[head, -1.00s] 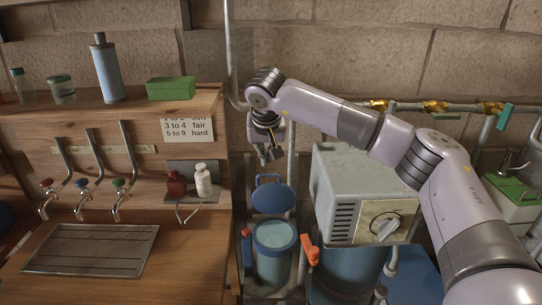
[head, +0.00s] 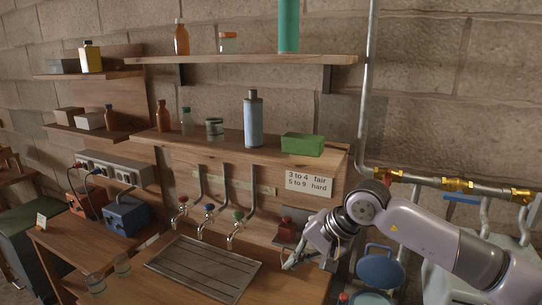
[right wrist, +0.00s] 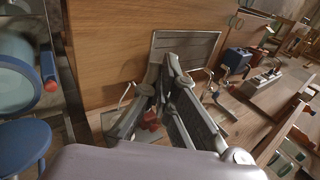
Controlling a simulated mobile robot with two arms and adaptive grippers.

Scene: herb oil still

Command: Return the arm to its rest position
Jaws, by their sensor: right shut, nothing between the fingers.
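My right arm enters the head view from the right, and its gripper (head: 318,238) is near the right end of the wooden bench, in front of the small plate with the red bottle (head: 287,230). In the right wrist view the gripper (right wrist: 172,62) is shut and empty, its fingers pointing up the picture over the bench. The red bottle (right wrist: 150,124) shows partly behind the fingers. The white bottle seen beside it earlier cannot be made out. My left gripper is not in view.
Taps with red, blue and green knobs stand behind a metal drain tray (head: 203,268). A green box (head: 303,145) and a blue-grey bottle (head: 253,120) sit on the ledge above. A vertical pipe (head: 367,90) and a blue lidded vessel (head: 380,268) are close to my right arm.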

